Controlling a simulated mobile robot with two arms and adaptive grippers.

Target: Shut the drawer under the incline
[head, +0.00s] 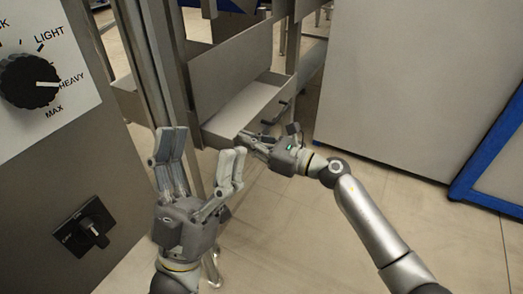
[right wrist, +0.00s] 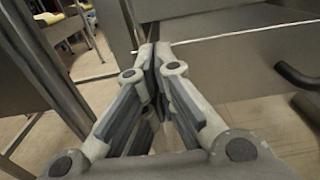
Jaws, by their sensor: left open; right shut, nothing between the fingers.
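The grey metal drawer (head: 262,119) stands open under the incline's sheet-metal side (head: 232,66) in the head view, its pale inside showing. Dark handle parts (head: 284,103) stick out from its front. My right gripper (head: 243,137) is shut and empty, by the drawer front's lower near end. In the right wrist view, its fingertips (right wrist: 154,50) meet by the drawer front (right wrist: 245,70), with a dark handle (right wrist: 300,78) at right; I cannot tell whether they touch the drawer. My left gripper (head: 200,145) is open and empty, nearer to me and left of the drawer.
A control panel with a HEAVY/LIGHT dial (head: 30,81) and a black switch (head: 88,228) stands at left. A metal post (head: 150,62) rises behind my left gripper. A large grey panel (head: 405,80) stands at right. The floor (head: 300,235) in front is clear.

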